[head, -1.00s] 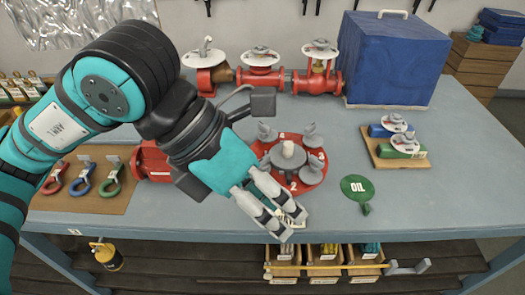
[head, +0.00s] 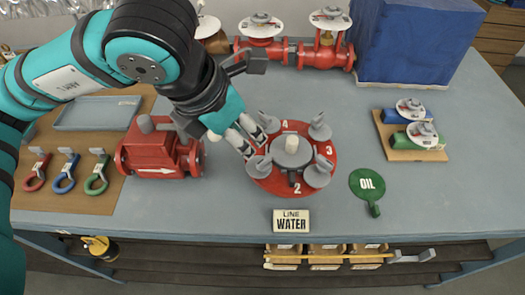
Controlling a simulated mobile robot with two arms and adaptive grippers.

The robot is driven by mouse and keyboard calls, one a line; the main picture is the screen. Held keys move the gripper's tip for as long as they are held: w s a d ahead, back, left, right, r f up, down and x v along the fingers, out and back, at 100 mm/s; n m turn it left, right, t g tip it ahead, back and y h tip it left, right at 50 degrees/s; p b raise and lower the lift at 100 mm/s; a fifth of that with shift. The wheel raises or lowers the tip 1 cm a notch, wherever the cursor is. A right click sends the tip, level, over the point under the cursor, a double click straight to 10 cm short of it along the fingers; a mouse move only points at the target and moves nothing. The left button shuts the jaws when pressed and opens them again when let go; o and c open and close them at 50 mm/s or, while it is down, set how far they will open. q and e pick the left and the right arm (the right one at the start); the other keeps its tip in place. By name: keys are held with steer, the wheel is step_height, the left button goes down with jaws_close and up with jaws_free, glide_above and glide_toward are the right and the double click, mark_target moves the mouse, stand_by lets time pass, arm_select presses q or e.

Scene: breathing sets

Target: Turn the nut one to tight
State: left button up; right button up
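A round red flange (head: 326,163) lies on the bench with a grey hub and pale stem (head: 292,146) at its middle. White numbers 2, 3 and 4 show on it; number 1 is not visible, and my gripper covers part of the left rim. Grey wing nuts stand around the hub: upper right (head: 320,128), lower right (head: 317,177), lower left (head: 258,167), and upper left (head: 268,122). My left gripper (head: 258,148) is over the flange's left edge, its two fingers apart, close to the two left nuts. Contact cannot be told. My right gripper is out of view.
A red valve body (head: 160,154) stands left of the flange. A "LINE WATER" sign (head: 291,221) is in front, and a green OIL tag (head: 367,185) is at right. Red valves (head: 327,55) and a blue box (head: 411,45) are behind. The bench right of the flange is mostly clear.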

mark_target(264, 159)
arm_select(q)
steer(key=p+x, duration=0.2)
steer(key=x, duration=0.9)
steer(key=shift+w+f+p, duration=0.15)
steer(key=shift+w+p, duration=0.1)
steer(key=shift+p, duration=0.05)
steer(key=shift+w+d+f, duration=0.2)
steer(key=shift+f, duration=0.3)
steer(key=c, duration=0.7)
jaws_close()
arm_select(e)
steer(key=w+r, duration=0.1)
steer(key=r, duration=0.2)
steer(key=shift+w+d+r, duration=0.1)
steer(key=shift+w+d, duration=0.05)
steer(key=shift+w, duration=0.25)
